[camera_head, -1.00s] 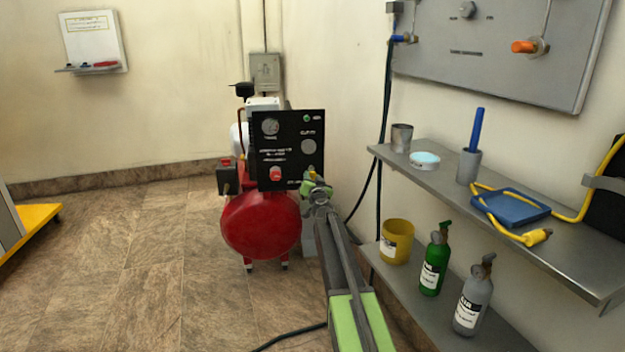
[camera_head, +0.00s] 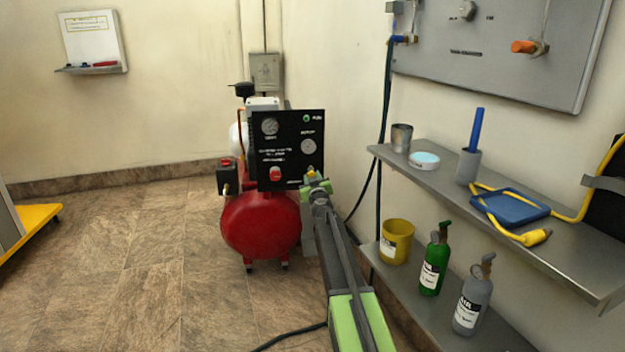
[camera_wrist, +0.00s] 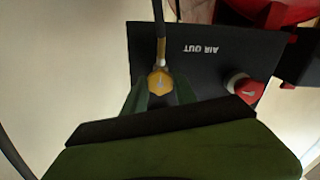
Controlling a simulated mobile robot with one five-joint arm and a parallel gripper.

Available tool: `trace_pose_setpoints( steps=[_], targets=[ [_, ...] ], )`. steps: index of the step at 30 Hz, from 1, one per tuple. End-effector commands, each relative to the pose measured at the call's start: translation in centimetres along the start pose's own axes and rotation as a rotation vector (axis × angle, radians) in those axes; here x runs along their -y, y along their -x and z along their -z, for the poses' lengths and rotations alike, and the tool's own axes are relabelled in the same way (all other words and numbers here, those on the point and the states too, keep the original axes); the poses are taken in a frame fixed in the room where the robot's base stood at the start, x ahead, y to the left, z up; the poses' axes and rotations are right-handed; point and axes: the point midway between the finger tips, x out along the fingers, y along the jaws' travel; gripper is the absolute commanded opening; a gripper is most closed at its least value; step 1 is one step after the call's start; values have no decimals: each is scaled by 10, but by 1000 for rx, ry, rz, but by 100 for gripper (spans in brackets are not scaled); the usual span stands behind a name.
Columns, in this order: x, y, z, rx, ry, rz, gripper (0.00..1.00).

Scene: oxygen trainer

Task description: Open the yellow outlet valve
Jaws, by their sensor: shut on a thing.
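The yellow outlet valve (camera_wrist: 160,83) is a small yellow knob on the black panel (camera_wrist: 205,75), near the lettering "AIR OUT", which appears upside down in the wrist view. A dark hose runs from its fitting to the top of that view. My gripper (camera_wrist: 161,92) has its green fingers on either side of the knob and is shut on it. In the head view my gripper (camera_head: 316,184) is at the lower right corner of the black panel (camera_head: 291,148), and a little yellow (camera_head: 311,172) shows just above it. The fingers hide the knob's sides.
The red compressor tank (camera_head: 262,228) stands below the panel. A red knob (camera_wrist: 244,87) sits beside the valve. A steel shelf (camera_head: 555,255) with several items runs along the right wall. The floor at the left (camera_head: 150,260) is mostly clear.

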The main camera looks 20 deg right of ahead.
Motion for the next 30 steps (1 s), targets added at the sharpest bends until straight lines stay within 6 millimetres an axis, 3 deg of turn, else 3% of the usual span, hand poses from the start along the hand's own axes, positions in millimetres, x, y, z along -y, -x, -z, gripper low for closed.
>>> trace_pose_setpoints(
  steps=[14,15,19,30],
  targets=[
    [-1,0,0,0,16,-1,0],
    [-1,0,0,0,16,-1,36],
    [0,0,0,0,15,-1,53],
    [0,5,0,0,14,0,55]
  ],
)
